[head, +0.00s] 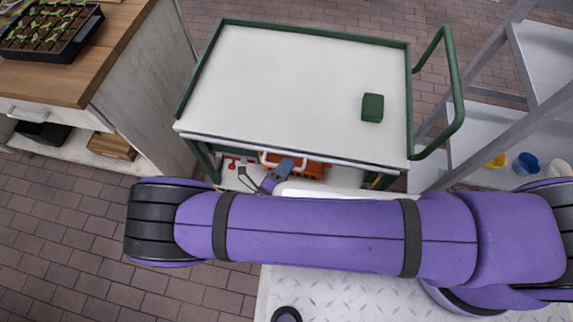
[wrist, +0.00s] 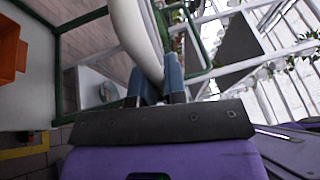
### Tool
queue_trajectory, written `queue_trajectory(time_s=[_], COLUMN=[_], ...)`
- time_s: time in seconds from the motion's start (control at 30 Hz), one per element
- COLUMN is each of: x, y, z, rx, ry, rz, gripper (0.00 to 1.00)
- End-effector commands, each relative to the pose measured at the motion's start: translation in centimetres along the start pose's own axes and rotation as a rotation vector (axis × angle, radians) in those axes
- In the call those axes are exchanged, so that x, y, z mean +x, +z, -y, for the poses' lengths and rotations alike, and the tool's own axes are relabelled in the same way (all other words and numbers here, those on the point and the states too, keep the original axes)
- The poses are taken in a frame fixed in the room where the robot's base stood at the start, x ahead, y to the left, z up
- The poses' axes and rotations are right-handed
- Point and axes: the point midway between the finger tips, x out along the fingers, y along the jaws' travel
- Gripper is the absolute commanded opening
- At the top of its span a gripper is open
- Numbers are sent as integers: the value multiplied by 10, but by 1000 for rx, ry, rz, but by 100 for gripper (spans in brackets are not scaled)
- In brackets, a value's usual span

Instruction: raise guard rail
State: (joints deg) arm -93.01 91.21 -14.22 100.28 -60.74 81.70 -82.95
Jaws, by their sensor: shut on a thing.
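A cart (head: 290,90) has a pale top with raised green edges on its back and sides. Along its front edge runs a thin pale bar, with a white curved handle (head: 267,157) below it, which looks like part of the guard rail. My gripper (head: 284,170) is at this handle, low at the cart's front. In the wrist view, the blue fingers of my gripper (wrist: 155,88) are shut on a white curved bar (wrist: 137,40). My purple arm hides much of the cart's lower front, so the full rail is not visible.
A green block (head: 372,107) lies on the cart top. A green push handle (head: 455,90) stands at its right. Orange and red things (head: 312,169) sit on the lower shelf. A wooden bench with a seedling tray (head: 45,35) is left; grey shelving with cups (head: 525,163) is right.

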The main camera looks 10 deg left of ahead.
Motion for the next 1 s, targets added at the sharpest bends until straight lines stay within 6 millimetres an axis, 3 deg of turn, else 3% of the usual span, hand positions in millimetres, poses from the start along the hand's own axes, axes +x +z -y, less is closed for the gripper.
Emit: queue_trajectory(time_s=[0.5, 0.93, 0.97, 1.0], x=[12, 14, 14, 14], y=[6, 7, 7, 7], z=[72, 80, 80, 80], rx=[2, 3, 3, 3], ry=[-1, -8, -8, -7], rz=[-1, 1, 1, 1], gripper=[0, 0, 19, 29])
